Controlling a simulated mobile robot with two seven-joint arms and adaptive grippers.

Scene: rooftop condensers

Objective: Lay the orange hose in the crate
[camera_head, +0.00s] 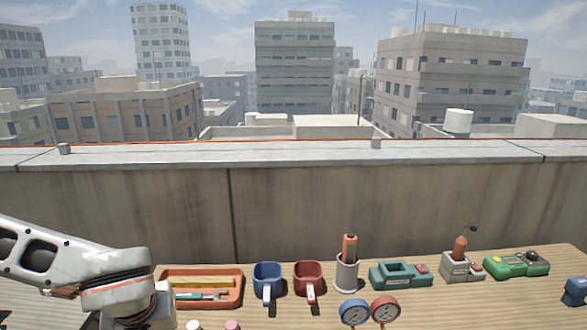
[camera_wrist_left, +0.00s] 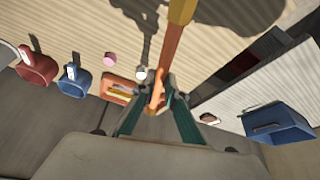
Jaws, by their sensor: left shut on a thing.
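My left gripper (camera_wrist_left: 164,96) shows in the left wrist view with its teal fingers shut on a long orange piece, which I take to be the orange hose (camera_wrist_left: 168,55). The piece runs up to the top edge, where it turns yellow, and its lower end sits between the fingers. A blue open-topped bin (camera_wrist_left: 275,124), perhaps the crate, stands on a pale surface at the right of that view, apart from the gripper. In the head view my left arm comes in from the left, and its fingers are hidden. My right gripper is in neither view.
An orange tray (camera_head: 238,300) with tools lies beside my left arm. A blue mug (camera_head: 267,275), a red mug (camera_head: 308,274), a grey cup (camera_head: 346,276), two gauges (camera_head: 354,312) and green devices (camera_head: 400,275) stand along the bench. A concrete parapet (camera_head: 350,205) rises behind.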

